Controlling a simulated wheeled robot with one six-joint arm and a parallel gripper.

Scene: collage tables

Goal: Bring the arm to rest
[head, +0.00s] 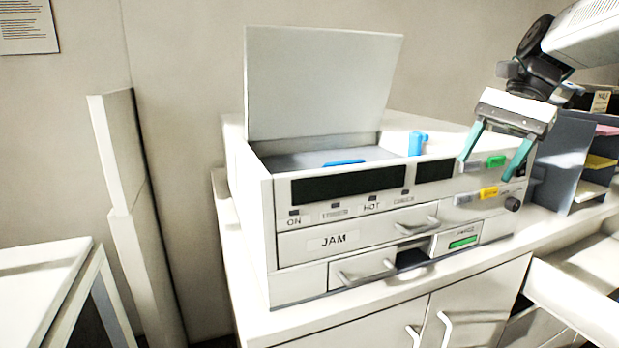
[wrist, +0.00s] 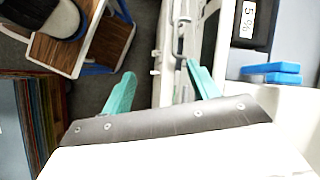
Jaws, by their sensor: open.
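My gripper (head: 494,160) is in the upper right of the head view, in front of the right end of a white machine (head: 300,240). Its two teal fingers are spread apart with nothing between them. The wrist view also shows the open fingers (wrist: 160,85), with floor and the edge of white furniture beyond them. My arm comes in from the upper right corner. In the head view a green button (head: 496,161) appears between the fingers, on the machine behind; I cannot tell how far the fingers are from it.
The machine's lid (head: 320,85) stands open. Blue pieces (head: 417,143) are on its top. A dark shelf unit (head: 570,150) with coloured papers is close on the right. A white drawer (head: 575,305) sticks out at lower right. A wooden-topped stool or cart (wrist: 95,45) shows in the wrist view.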

